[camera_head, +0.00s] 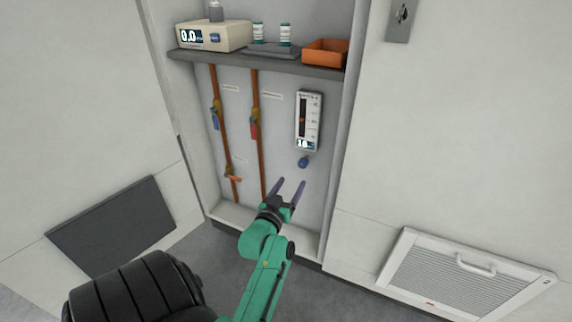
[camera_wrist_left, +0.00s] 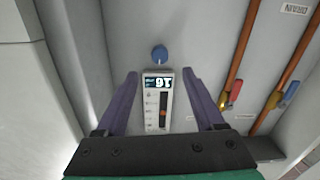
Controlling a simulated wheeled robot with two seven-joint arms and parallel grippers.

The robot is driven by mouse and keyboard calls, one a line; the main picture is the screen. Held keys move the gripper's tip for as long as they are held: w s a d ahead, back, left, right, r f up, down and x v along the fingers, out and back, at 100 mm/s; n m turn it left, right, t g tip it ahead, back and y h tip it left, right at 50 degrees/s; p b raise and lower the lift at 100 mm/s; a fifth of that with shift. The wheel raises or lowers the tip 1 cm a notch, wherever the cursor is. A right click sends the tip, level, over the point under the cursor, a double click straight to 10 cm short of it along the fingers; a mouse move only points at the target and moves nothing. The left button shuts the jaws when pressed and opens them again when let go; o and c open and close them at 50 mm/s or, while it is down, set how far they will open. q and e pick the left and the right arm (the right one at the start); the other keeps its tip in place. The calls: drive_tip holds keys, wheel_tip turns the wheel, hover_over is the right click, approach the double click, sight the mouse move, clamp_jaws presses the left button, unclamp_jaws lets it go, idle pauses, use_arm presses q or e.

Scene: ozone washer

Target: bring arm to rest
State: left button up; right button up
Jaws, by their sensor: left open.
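My left gripper (camera_head: 290,184) reaches from the bottom of the head view toward the recessed wall panel. Its two purple fingers are spread with nothing between them. It is below the white flow meter (camera_head: 309,120) and the blue knob (camera_head: 303,162), apart from the knob. In the left wrist view the open fingers (camera_wrist_left: 160,74) frame the flow meter (camera_wrist_left: 159,110), which appears upside down, with the knob (camera_wrist_left: 159,54) beyond the fingertips. My right gripper is not in view.
Copper pipes with a blue-handled valve (camera_head: 215,116) and a red-handled valve (camera_head: 254,128) run left of the meter. A shelf (camera_head: 270,64) above holds a display box (camera_head: 213,37), bottles and an orange tray (camera_head: 325,52). A louvred panel (camera_head: 455,280) is at lower right.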

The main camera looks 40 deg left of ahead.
use_arm(q)
drive_tip(key=v, duration=0.3)
drive_tip(key=shift+p, duration=0.4)
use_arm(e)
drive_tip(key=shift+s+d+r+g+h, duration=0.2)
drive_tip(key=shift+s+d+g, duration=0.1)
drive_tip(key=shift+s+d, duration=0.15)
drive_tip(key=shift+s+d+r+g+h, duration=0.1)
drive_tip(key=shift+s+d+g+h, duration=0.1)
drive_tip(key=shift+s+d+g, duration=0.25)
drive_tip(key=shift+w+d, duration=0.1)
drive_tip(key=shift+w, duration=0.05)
